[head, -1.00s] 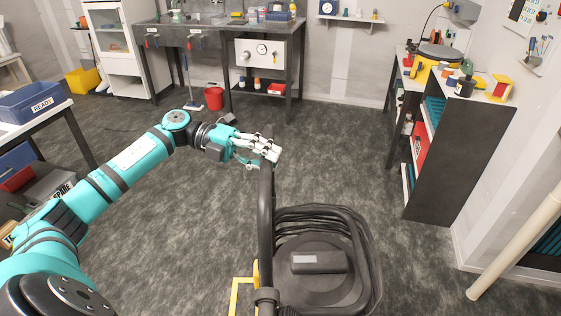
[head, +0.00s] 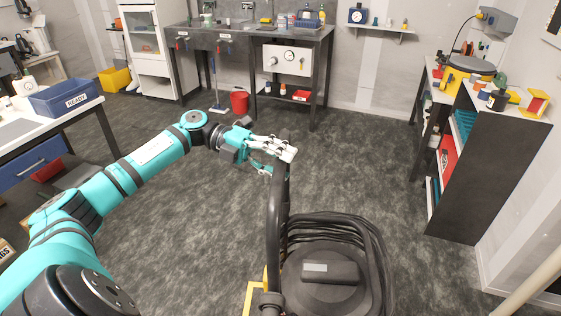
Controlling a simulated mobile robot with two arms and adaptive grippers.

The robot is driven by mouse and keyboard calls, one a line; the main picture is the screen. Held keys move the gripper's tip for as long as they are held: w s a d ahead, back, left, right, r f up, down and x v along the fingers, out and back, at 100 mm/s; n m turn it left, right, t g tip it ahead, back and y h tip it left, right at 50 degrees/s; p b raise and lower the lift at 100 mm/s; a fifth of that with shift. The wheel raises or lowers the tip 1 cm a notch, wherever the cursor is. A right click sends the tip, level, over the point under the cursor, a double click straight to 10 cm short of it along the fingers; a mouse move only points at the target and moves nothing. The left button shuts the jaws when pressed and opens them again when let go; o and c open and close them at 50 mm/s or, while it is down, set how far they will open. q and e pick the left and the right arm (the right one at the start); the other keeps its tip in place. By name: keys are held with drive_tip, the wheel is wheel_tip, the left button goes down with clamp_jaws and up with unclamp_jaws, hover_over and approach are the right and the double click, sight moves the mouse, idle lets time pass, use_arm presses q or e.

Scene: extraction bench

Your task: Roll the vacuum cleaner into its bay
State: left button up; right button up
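The vacuum cleaner (head: 330,272) is a black round machine with a coiled black hose or cable around its top. It stands at the bottom centre of the head view, its lower part cut off by the frame. Its tall black handle (head: 275,220) rises on its left side. My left gripper (head: 283,152) is at the top of this handle, its pale fingers closed around it. A yellow bar or frame (head: 255,298) shows beside the foot of the handle; I cannot tell what it belongs to. I cannot make out a bay. My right gripper is out of view.
Grey floor (head: 350,165) is clear ahead. A dark shelf unit (head: 485,165) stands at right. A red bucket (head: 239,102) is by the back bench (head: 318,60). A table with a blue READY bin (head: 65,96) is at left.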

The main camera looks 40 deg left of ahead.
use_arm(q)
drive_tip(key=shift+r, duration=0.1)
drive_tip(key=v, duration=1.2)
idle(0.4)
